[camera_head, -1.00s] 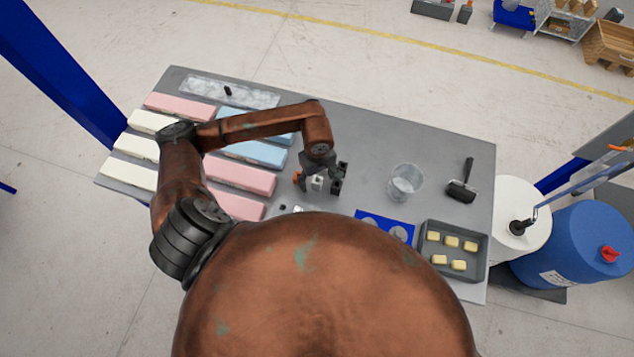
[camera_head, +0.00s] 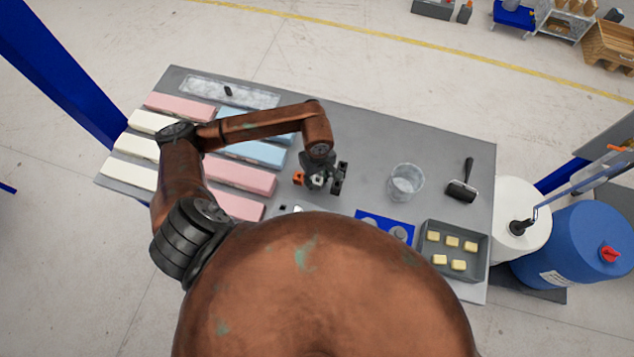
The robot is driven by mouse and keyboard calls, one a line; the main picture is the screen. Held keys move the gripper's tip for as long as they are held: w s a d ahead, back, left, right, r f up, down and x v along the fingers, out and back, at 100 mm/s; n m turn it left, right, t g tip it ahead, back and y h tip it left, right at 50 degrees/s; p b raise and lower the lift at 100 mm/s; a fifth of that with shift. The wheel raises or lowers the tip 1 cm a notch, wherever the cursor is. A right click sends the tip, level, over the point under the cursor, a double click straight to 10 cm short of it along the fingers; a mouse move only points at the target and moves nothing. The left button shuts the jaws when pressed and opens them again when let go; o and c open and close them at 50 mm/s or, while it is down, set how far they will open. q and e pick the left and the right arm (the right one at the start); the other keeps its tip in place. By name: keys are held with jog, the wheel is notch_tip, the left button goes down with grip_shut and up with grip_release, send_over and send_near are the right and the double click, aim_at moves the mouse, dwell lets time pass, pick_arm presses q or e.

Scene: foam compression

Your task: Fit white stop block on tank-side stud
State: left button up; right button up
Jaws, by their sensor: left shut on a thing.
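My left gripper (camera_head: 318,184) points down over the middle of the grey table. It is shut on a small white block (camera_head: 317,181), which I take to be the stop block; the fingers partly hide it. Dark upright parts (camera_head: 338,180) stand just right of the gripper, and a small orange part (camera_head: 298,178) is just left of it. I cannot make out the stud or whether the block touches it. My right gripper is not in view.
Pink, blue and cream foam bars (camera_head: 240,177) lie on the left. A clear beaker (camera_head: 405,182), a roller (camera_head: 463,184), a blue mat (camera_head: 396,230) and a grey tray (camera_head: 485,262) of yellow pieces are on the right. My own body hides the table's near middle.

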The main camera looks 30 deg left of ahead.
pick_arm(q)
jog(key=shift+r, duration=0.1)
jog(key=shift+r+p, duration=0.55)
jog(key=shift+r, duration=0.85)
jog(key=shift+r+p, duration=0.3)
jog(key=shift+r, duration=0.55)
jog(key=shift+r, duration=0.1)
